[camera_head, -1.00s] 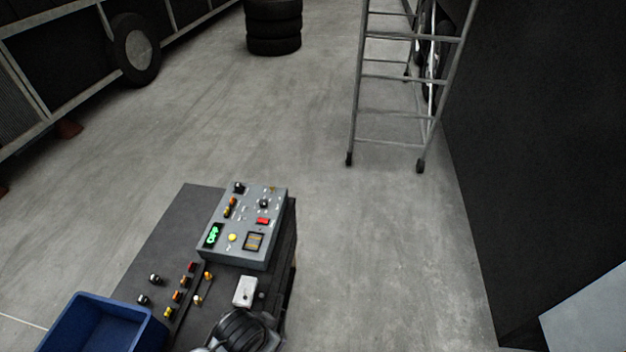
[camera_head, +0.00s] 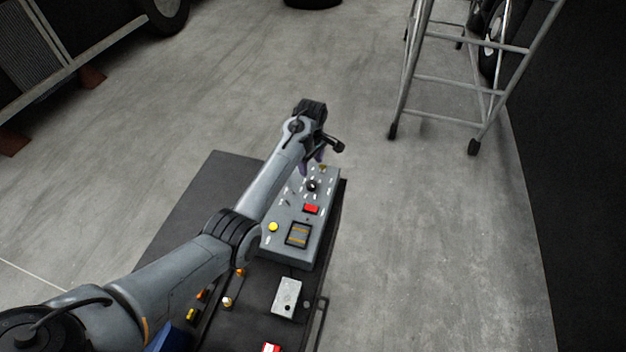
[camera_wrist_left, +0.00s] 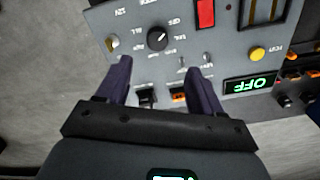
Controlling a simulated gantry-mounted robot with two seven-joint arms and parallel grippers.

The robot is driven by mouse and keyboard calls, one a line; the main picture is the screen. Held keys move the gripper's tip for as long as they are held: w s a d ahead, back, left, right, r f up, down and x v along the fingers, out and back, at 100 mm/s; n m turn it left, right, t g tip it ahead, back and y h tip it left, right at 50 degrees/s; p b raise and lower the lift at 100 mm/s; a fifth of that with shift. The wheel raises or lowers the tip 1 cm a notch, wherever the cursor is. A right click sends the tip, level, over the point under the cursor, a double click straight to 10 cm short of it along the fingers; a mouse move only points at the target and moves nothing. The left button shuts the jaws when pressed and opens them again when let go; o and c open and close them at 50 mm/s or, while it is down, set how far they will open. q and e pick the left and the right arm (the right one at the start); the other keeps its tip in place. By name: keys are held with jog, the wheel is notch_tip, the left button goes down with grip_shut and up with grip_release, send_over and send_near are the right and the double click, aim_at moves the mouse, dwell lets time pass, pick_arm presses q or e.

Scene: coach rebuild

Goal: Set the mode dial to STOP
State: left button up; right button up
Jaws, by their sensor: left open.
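The mode dial appears to be the black rotary knob (camera_wrist_left: 158,39) on the grey control panel (camera_wrist_left: 140,15), with small labels around it. A light pointer mark shows on its upper right in the left wrist view. The dial also shows in the head view (camera_head: 312,186). My left gripper (camera_wrist_left: 165,64) is open and empty, its two purple fingers apart over the panel. The dial lies beyond the fingertips, roughly between them, not visibly gripped. In the head view the left gripper (camera_head: 313,160) is at the panel's far end. My right gripper is not in view.
The panel has a red switch (camera_wrist_left: 206,13), a yellow button (camera_wrist_left: 257,54), a green display reading OFF (camera_wrist_left: 249,85), and small toggles (camera_wrist_left: 112,42). A white box (camera_head: 287,297) stands on the dark bench nearer me. A ladder (camera_head: 450,85) stands on open floor behind.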

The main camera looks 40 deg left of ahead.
aim_at(312, 183)
pick_arm(q)
jog(key=f, duration=0.3)
jog(key=f+b, duration=0.1)
jog(key=f, duration=0.6)
jog(key=shift+w+a+f, duration=0.15)
jog(key=shift+w+f, duration=0.1)
jog(key=c, duration=1.1)
jog(key=shift+o, duration=0.2)
